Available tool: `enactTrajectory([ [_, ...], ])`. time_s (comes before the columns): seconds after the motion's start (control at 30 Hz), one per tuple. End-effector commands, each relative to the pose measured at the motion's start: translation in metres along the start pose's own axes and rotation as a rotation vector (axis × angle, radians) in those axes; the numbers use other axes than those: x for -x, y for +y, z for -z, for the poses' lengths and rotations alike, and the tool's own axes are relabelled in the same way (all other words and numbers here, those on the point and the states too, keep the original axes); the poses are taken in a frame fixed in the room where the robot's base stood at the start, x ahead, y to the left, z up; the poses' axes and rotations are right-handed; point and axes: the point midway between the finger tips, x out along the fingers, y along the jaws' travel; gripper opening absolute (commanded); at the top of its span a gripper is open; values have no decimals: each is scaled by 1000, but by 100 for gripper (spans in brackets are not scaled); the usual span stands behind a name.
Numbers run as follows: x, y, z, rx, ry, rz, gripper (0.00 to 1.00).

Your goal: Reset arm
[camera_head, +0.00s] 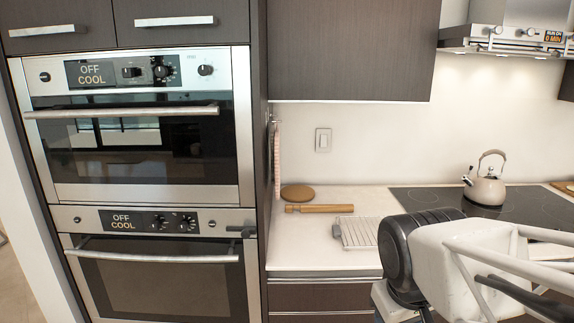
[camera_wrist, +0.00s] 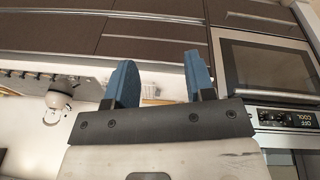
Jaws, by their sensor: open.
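My gripper (camera_wrist: 160,82) shows in the wrist view, with its two blue fingers spread apart and nothing between them. The wrist picture is upside down. My white and black arm fills the lower right of the head view, and I cannot make out the gripper there. The upper oven (camera_head: 140,187) and lower oven (camera_head: 155,258) are stacked at the left, doors shut, both displays reading OFF COOL. An oven (camera_wrist: 268,70) also shows at the right of the wrist view, apart from the fingers.
On the counter (camera_head: 310,255) are a rolling pin (camera_head: 320,209), a round brown board (camera_head: 297,193) and a wire rack (camera_head: 358,233). A kettle (camera_head: 487,188) stands on the black cooktop (camera_head: 425,199) under the hood (camera_head: 500,42). Drawers (camera_head: 325,297) are below the counter.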

Motion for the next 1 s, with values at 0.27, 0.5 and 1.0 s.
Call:
enactTrajectory([
  [0.27, 1, -3, -31, -249, 10, 56, 49],
  [0.5, 1, -4, -33, -270, 10, 61, 49],
  [1.0, 1, -4, -32, -267, 10, 61, 49],
])
